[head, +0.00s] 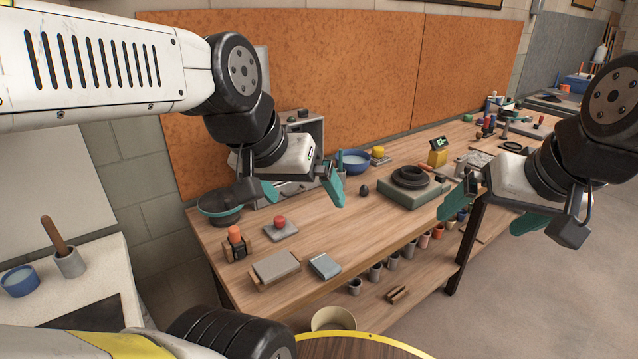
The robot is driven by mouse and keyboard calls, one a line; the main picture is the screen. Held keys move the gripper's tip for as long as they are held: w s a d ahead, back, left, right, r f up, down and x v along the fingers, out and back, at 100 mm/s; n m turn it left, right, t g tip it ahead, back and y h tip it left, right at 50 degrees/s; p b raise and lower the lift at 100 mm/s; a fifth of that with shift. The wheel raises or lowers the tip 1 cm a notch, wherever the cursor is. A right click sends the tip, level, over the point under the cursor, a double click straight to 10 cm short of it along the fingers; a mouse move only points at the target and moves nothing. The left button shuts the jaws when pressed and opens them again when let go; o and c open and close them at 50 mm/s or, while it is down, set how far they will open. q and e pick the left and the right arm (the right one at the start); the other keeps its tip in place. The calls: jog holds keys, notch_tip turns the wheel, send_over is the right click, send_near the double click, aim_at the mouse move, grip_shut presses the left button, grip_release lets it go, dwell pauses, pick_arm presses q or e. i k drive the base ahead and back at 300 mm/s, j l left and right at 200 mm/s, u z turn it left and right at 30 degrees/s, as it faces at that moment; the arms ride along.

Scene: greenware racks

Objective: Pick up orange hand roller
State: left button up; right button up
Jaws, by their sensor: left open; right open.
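An orange-topped item with a dark body (235,240) stands at the front left of the wooden workbench (340,225). A thin orange-red handled tool (432,171) lies farther back, in front of a yellow scale. Both are small, and I cannot tell for certain which is the hand roller. My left gripper (302,192) is open and empty, with teal fingers, above the left part of the bench, up and right of the orange-topped item. My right gripper (490,214) is open and empty, at the bench's front edge on the right.
A teal bowl (222,203), a red-knobbed item on a grey slab (281,231), grey blocks (276,268) and a dark ring on a green-grey base (412,192) occupy the bench. A blue bowl (355,163) is behind. Several cups stand on the shelf below. Bare wood lies mid-bench.

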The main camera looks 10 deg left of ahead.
aim_at(234, 237)
jog(key=k+j+u, duration=0.1)
jog(key=u, duration=1.05)
jog(key=k+j, duration=0.05)
